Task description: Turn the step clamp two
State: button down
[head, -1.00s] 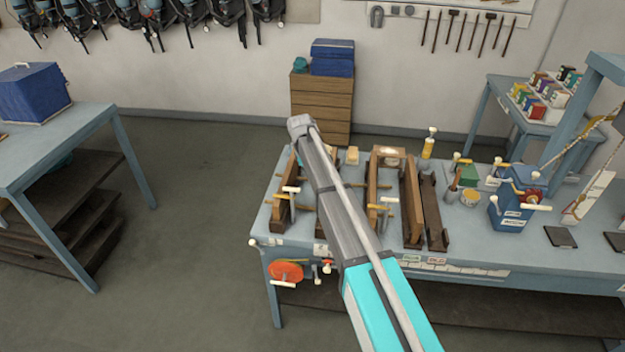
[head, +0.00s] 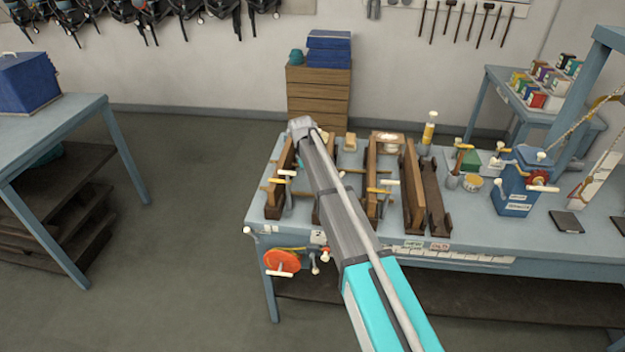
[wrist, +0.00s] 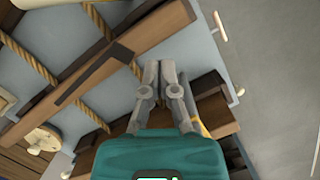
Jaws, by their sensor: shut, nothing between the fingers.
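Two wooden frames with metal clamps stand on the blue bench; the left clamp (head: 287,190) and the right clamp (head: 386,192) each have a pale crossbar handle on top. I cannot tell which one is step clamp two. A yellow piece (wrist: 204,127) shows partly behind the right finger.
The blue bench (head: 470,235) also bears dark wooden channels (head: 435,200), a blue winch box (head: 515,190) and small pots. An orange wheel (head: 282,262) sticks out from its front left. Another table (head: 75,125) stands at the left, with clear floor (head: 190,220) between.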

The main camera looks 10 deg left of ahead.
jog(key=shift+s+d+f, duration=0.15)
jog(key=shift+s+d, duration=0.25)
jog(key=shift+d, duration=0.15)
jog(key=shift+s+d+f, duration=0.15)
jog(key=shift+s+d, duration=0.2)
jog(key=shift+d, duration=0.2)
jog(key=shift+s+d, duration=0.35)
jog(key=shift+d, duration=0.3)
jog(key=shift+d, duration=0.25)
jog(key=shift+s+a+n, duration=0.15)
jog(key=shift+a+n, duration=0.05)
jog(key=shift+n, duration=0.1)
